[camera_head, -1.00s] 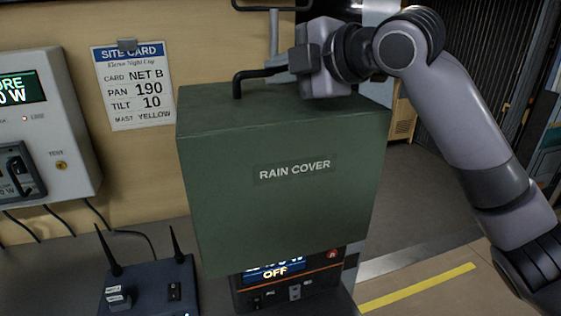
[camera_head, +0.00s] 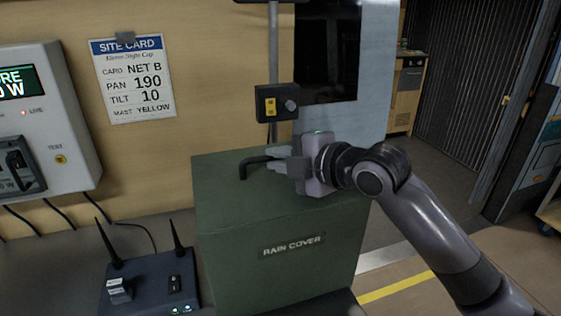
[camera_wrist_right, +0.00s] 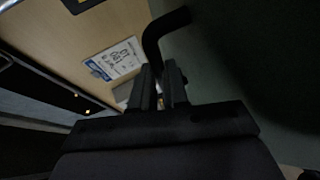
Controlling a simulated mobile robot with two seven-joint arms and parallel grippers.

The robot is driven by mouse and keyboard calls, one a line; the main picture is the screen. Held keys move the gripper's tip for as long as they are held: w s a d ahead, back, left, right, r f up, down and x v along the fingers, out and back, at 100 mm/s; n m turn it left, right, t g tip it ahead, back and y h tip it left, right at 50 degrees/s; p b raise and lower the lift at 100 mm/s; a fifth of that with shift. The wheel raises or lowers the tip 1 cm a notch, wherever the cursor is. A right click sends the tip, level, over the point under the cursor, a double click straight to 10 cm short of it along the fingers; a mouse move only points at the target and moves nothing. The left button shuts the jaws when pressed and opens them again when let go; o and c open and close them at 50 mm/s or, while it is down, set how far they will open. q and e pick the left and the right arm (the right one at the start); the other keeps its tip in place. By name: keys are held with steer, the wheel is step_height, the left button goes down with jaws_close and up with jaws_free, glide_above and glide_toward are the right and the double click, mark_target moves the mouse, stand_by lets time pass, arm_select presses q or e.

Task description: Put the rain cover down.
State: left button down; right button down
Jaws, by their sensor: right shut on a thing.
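The rain cover (camera_head: 240,230) is a dark green box with a "RAIN COVER" label and a black bent handle (camera_head: 252,163) on top. It sits low at the bench's right end, and the unit with the lit display is hidden. My right gripper (camera_head: 280,163) is shut on the cover's handle, above the top face. In the right wrist view, its fingers (camera_wrist_right: 160,88) close on the black handle (camera_wrist_right: 160,30), with the dark green cover (camera_wrist_right: 245,60) to the right. My left gripper is not in view.
A dark blue router (camera_head: 150,285) with two antennas stands left of the cover. A grey wall box (camera_head: 75,150) and a site card (camera_head: 135,80) are on the wall at left. A small black switch box (camera_head: 275,103) is on a pole behind the cover. Open floor lies to the right.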

steer(key=shift+f, duration=0.3)
steer(key=shift+f, duration=0.5)
steer(key=c, duration=1.1)
jaws_free()
steer(key=shift+f, duration=0.1)
steer(key=shift+r, duration=0.4)
steer(key=shift+s+d+r, duration=0.15)
steer(key=shift+d, duration=0.05)
steer(key=b+v, duration=0.1)
steer(key=v, duration=1)
steer(key=shift+s+d, duration=0.2)
